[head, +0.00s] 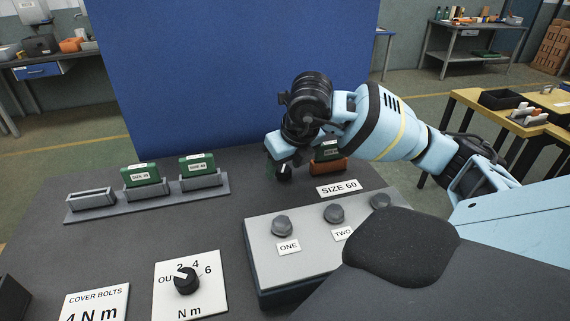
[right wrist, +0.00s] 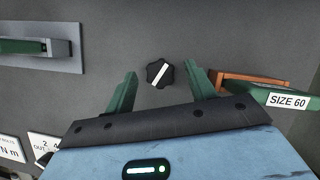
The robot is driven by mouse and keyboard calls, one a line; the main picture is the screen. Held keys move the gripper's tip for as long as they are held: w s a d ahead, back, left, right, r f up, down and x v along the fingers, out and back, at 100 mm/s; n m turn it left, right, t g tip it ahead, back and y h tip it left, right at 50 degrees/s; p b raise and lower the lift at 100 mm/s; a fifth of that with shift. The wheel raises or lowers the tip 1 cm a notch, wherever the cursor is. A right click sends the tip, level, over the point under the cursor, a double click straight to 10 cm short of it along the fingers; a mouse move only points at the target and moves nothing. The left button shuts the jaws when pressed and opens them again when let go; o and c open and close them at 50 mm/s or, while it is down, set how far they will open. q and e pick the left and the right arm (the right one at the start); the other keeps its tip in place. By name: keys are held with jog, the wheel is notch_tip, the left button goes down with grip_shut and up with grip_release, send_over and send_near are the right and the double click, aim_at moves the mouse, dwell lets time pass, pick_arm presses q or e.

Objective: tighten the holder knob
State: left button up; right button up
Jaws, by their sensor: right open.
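The holder knob (right wrist: 160,73) is a black lobed knob with a white line set diagonally across it. It stands on the dark bench top beside the orange holder (head: 328,166), which carries a green block and also shows in the right wrist view (right wrist: 250,79). My right gripper (head: 278,170) is over the knob. In the right wrist view its green fingers (right wrist: 160,75) are open, one on each side of the knob, with visible gaps. I cannot tell their height against the knob. In the head view the gripper mostly hides the knob. My left gripper is out of view.
A SIZE 60 label (head: 338,187) lies in front of the orange holder. A grey rack (head: 150,199) with green blocks stands left. A grey box with knobs (head: 300,256) and a dial plate (head: 187,293) are nearer. A blue panel (head: 220,70) stands behind.

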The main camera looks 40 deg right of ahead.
jog(key=v, duration=0.7)
jog(key=shift+r, duration=0.25)
jog(key=shift+s+a+f, duration=0.1)
jog(key=shift+s, duration=0.05)
